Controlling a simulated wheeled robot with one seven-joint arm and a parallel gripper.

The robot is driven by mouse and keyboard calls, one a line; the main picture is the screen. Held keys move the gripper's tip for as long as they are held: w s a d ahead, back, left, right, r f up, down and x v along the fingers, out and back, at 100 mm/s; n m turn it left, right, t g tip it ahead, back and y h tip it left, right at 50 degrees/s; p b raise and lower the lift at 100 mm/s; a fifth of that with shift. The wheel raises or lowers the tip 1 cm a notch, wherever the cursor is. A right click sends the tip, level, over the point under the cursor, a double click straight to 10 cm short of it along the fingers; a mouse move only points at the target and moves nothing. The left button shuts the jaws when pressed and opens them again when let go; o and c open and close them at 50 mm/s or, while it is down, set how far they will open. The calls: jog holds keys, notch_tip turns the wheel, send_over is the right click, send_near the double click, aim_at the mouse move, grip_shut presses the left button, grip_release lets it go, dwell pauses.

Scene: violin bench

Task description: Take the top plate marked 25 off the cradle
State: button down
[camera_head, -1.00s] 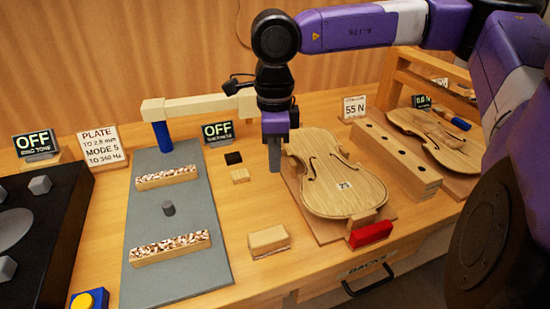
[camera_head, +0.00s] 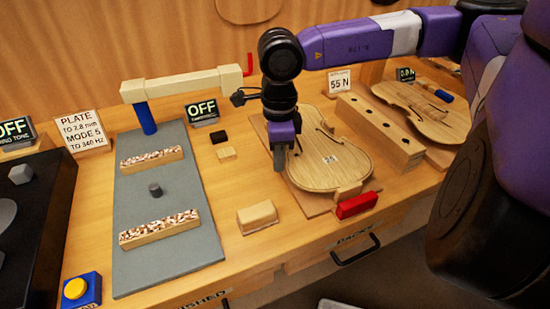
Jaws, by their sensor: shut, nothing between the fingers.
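The top plate marked 25 (camera_head: 335,174) is a pale wooden violin plate with two f-holes and a small white label. It lies flat on the cradle (camera_head: 306,209), a brown board with wooden blocks at its edge. A red block (camera_head: 357,205) sits at the cradle's near end. My gripper (camera_head: 279,167) points down beside the plate's left edge, at about its waist. Its fingers are shut with nothing between them. I cannot tell whether the fingertips touch the plate; part of its left edge is hidden behind the gripper.
A grey board (camera_head: 178,240) with two speckled strips stands left. A sanding block (camera_head: 257,216) and small blocks lie between. A long wooden block with holes (camera_head: 378,131) stands right of the plate, then another violin plate (camera_head: 425,110). A sign reads 55 N (camera_head: 339,81).

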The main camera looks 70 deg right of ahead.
aim_at(293, 161)
jog(key=shift+s+d+f+b, duration=0.1)
jog(key=shift+s+d+b, duration=0.25)
jog(key=shift+s, duration=0.2)
jog(key=shift+s+d+f+b, duration=0.1)
jog(key=shift+s+d+b, duration=0.1)
jog(key=shift+s+b, duration=0.3)
jog(key=shift+s+d+r, duration=0.15)
jog(key=shift+s+r, duration=0.05)
jog(key=shift+s, duration=0.35)
